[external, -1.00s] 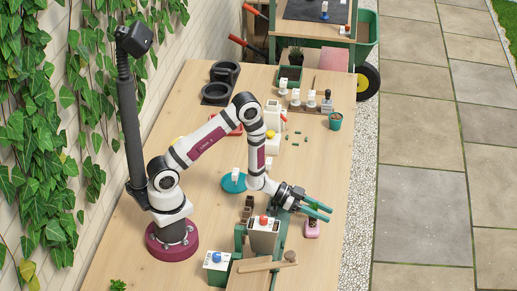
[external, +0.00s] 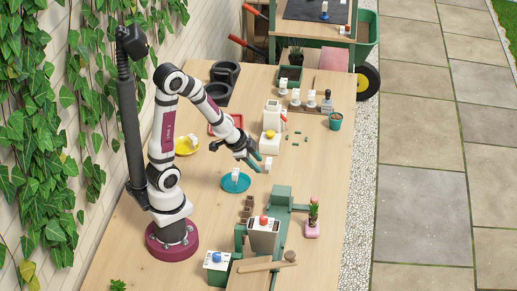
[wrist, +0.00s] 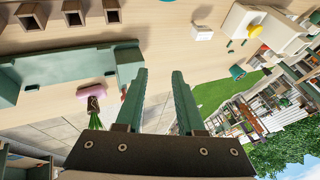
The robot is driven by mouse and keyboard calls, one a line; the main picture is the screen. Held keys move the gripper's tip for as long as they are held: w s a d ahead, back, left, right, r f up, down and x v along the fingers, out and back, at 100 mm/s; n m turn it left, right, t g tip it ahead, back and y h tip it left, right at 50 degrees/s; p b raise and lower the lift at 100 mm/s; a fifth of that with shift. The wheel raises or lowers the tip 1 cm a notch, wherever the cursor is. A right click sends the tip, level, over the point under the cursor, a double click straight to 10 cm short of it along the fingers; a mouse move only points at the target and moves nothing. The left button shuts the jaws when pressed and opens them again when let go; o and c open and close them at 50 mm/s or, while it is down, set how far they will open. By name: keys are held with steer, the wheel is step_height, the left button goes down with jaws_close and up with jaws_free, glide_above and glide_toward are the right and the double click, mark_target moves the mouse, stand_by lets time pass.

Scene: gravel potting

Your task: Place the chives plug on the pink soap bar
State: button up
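The pink soap bar (external: 312,230) lies on the right side of the table, and it also shows at the left of the wrist view (wrist: 96,90). A small plant plug (external: 313,210) with green leaves stands on the soap bar, upright as far as I can tell. In the wrist view the plug (wrist: 94,104) has a dark root part against the bar and narrow green leaves, which fits chives. My gripper (external: 259,163) is open and empty, raised near the middle of the table, well apart from the plug. Its two teal fingers (wrist: 159,88) are spread in the wrist view.
A green stand with a grey-and-white box (external: 263,236) is left of the soap bar. A blue saucer (external: 235,182) and a yellow saucer (external: 187,146) lie near my arm. A white dispenser (external: 271,118) stands farther back.

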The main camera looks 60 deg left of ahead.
steer(key=s+a+r+n+g, duration=0.1)
steer(key=s+r+g, duration=0.2)
steer(key=s, duration=0.7)
steer(key=s+a+r+n+g+y, duration=0.1)
steer(key=s+r, duration=0.4)
steer(key=s, duration=0.5)
steer(key=n+g, duration=0.1)
steer(key=g, duration=0.1)
steer(key=shift+s+n+g+y, duration=0.2)
steer(key=shift+n+g+y, duration=0.1)
